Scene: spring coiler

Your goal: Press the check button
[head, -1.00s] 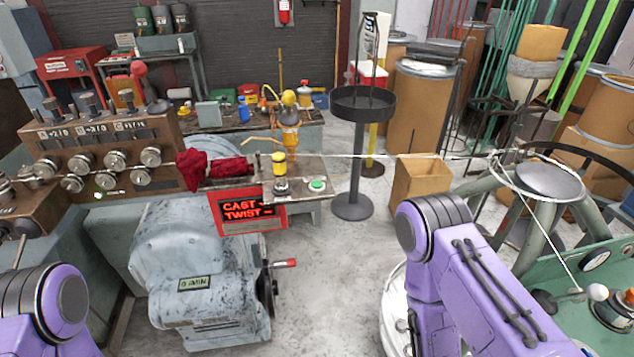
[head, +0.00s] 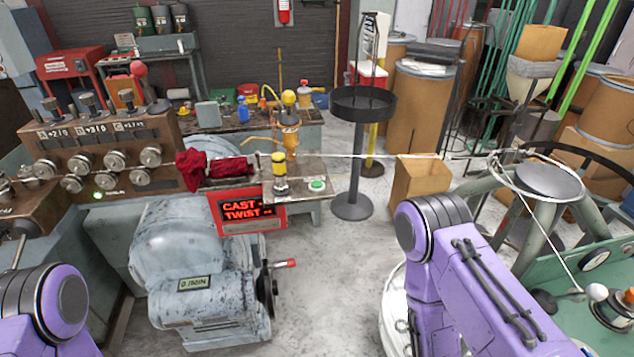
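A green round button (head: 317,184) sits on the small metal shelf (head: 300,169) in the middle of the head view, just right of a yellow and black post (head: 279,172). I cannot read a label on it, so I cannot tell if it is the check button. A red display (head: 243,211) below the shelf shows "CAST" and "TWIST" in lit letters. Purple links of my arms show at the lower left and lower right. Neither gripper is in the picture, and nothing of mine touches the button.
The brown coiler machine (head: 95,150) with knobs and a green lamp stands at left. A grey motor housing (head: 200,285) with a red-handled crank is below the shelf. A wire (head: 370,156) runs right to the reel stand (head: 540,185). A black tray stand (head: 361,110) stands behind.

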